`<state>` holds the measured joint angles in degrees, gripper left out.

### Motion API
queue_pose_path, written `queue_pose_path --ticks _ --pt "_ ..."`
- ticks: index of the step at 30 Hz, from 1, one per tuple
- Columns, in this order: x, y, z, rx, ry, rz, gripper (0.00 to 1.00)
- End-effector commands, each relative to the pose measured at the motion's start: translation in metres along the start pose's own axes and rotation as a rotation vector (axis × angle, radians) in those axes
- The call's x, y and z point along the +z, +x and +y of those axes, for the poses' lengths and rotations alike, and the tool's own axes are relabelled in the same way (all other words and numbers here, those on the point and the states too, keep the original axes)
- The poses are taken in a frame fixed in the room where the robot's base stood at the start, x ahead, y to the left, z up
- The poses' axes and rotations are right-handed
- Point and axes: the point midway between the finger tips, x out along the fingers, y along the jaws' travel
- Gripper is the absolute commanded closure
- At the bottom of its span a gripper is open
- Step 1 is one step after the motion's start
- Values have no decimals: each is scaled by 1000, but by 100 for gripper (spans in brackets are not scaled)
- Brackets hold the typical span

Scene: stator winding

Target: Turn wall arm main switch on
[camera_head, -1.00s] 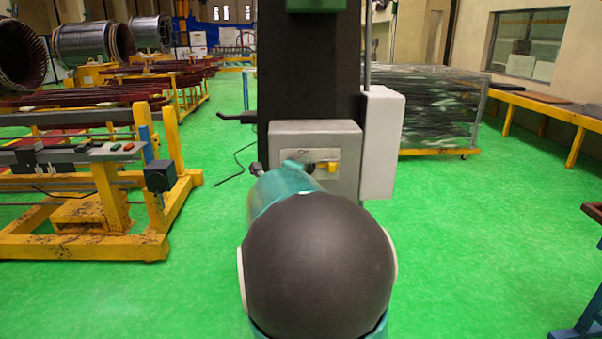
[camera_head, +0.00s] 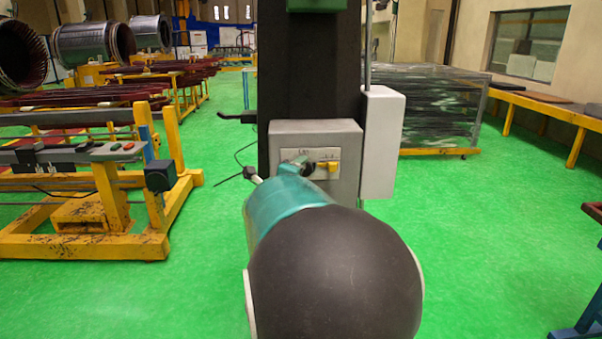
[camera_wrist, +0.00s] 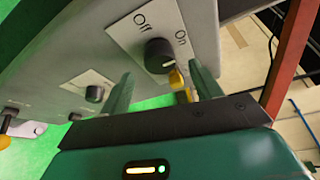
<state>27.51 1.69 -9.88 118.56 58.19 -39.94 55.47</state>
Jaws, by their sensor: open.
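The main switch is a black round knob (camera_wrist: 160,55) on a pale plate marked "Off" and "On" (camera_wrist: 181,37), on a grey box (camera_head: 283,132). A light mark shows on the knob's lower right edge in the wrist view; I cannot tell which label it is set to. My gripper (camera_wrist: 163,87) is open, its two green fingers on either side of the knob's near side, with no clear contact visible. In the head view my arm hides most of the gripper, and the plate (camera_head: 325,155) shows just beyond it.
A yellow piece (camera_wrist: 176,80) sits beside the knob, between the fingers; it also shows in the head view (camera_head: 332,167). A smaller black knob (camera_wrist: 95,94) is on another plate to the left. The box is on a dark column (camera_head: 305,70), with a white box (camera_head: 382,140) at right.

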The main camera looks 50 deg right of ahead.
Motion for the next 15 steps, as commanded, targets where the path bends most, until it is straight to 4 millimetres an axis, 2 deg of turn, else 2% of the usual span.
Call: queue_pose_path --ticks 3,9,15 --pt "1 -28 -1 0 3 -4 37" --pt "1 -72 -1 -1 3 -3 37" --pt "0 -100 0 0 1 -1 37"
